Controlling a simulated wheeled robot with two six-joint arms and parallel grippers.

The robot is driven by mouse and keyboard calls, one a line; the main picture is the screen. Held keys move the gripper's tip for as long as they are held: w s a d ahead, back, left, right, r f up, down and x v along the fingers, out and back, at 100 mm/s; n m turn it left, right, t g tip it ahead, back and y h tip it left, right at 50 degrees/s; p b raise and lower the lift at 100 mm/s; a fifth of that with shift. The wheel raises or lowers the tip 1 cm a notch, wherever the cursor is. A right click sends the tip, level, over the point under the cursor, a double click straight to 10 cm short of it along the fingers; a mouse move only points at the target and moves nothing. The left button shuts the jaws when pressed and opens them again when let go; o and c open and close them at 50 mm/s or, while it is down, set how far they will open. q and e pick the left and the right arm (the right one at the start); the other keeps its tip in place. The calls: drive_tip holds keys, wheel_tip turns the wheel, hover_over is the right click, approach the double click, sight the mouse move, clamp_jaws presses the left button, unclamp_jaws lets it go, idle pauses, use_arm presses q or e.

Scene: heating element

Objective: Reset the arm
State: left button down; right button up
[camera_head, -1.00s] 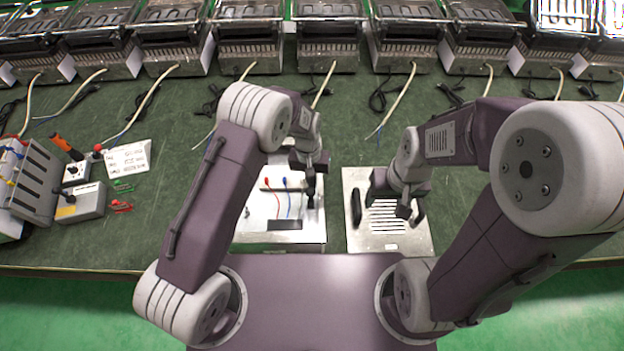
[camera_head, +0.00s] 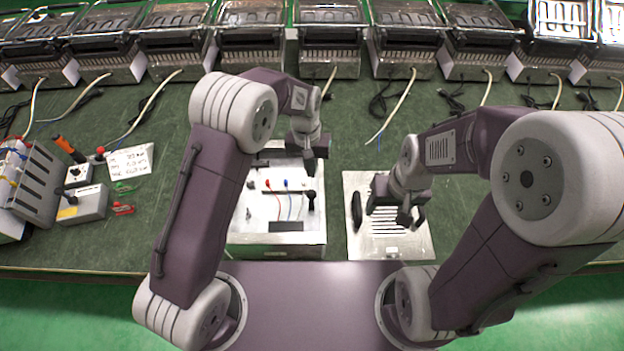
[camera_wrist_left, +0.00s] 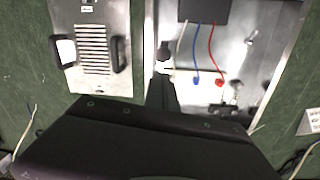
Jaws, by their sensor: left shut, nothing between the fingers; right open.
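My left gripper (camera_head: 309,170) is shut and empty, above the far right part of a metal box (camera_head: 250,222). The box has a red and a blue plug, thin wires, a dark knob (camera_head: 311,197) and a black rectangle. My right gripper (camera_head: 405,215) is open over that plate (camera_head: 375,243), which has a black handle on each side. In the head view, my right gripper partly hides the right handle.
At the left lie a grey device (camera_head: 84,204), a white card (camera_head: 131,161), an orange-handled tool (camera_head: 68,147) and small red and green clips. A row of metal heater units (camera_head: 330,50) with trailing cables lines the back.

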use_arm(q)
drive_tip(key=shift+w+r, duration=0.3)
drive_tip(key=shift+w, duration=0.15)
drive_tip(key=shift+s, duration=0.1)
